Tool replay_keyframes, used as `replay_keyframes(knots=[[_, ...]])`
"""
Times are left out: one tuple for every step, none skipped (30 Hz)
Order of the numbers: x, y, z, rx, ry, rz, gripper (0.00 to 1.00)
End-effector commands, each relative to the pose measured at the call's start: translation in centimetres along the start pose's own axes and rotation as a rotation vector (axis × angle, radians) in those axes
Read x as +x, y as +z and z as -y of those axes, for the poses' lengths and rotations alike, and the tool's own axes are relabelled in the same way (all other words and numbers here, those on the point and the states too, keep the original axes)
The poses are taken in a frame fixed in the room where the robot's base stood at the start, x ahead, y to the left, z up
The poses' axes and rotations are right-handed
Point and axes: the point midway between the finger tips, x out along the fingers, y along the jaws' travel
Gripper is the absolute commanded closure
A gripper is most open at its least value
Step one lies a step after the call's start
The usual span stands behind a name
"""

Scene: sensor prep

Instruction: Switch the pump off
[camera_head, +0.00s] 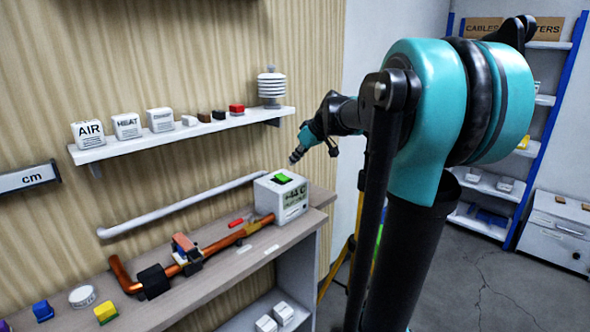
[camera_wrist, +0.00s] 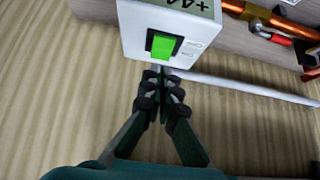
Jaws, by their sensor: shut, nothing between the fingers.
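A white box (camera_head: 270,202) stands at the right end of the workbench, with a green rocker switch (camera_head: 283,180) on top and a display reading about "+44 C" on one face. No label shows that names it a pump. In the wrist view the box (camera_wrist: 133,38) is at the top, with the green switch (camera_wrist: 163,45) facing the camera. My gripper (camera_head: 295,157) is above the box in the head view, shut and empty. In the wrist view its fingertips (camera_wrist: 161,74) lie just below the switch in the picture; contact cannot be told.
A copper pipe assembly (camera_head: 200,252) lies on the workbench (camera_head: 215,290) left of the box. A white pipe (camera_head: 185,204) runs along the wall behind. A shelf (camera_head: 170,138) with small labelled boxes and a white finned sensor (camera_head: 271,86) is above. Blue-framed racks stand at right.

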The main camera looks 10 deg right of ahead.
Motion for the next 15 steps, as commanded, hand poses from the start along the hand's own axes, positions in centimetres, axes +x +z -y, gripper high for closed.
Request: replay_keyframes(knots=[[-1.0,0.2,0.0,0.002,0.001,-0.001,1.00],[-1.5,0.3,0.0,0.002,0.001,-0.001,1.00],[-2.3,0.4,0.0,0.003,0.001,-0.001,1.00],[-2.8,0.5,0.0,0.003,0.001,0.000,1.00],[-3.4,0.7,0.0,0.002,0.001,0.000,1.00],[-4.1,0.8,0.0,0.002,0.001,0.000,1.00],[-4.6,0.8,0.0,0.002,0.001,0.000,1.00],[-5.2,0.9,0.0,0.002,0.001,0.000,1.00],[-5.8,1.0,0.0,0.002,0.002,-0.001,1.00],[-6.2,1.1,0.0,0.002,0.001,-0.001,1.00],[-6.6,1.1,0.0,0.002,0.001,-0.001,1.00],[-7.0,1.2,0.0,0.002,0.000,-0.001,1.00],[-7.3,1.3,0.0,0.002,0.000,-0.001,1.00],[-7.5,1.3,0.0,0.002,0.000,0.000,1.00],[-7.8,1.4,0.0,0.001,0.000,0.000,1.00]])
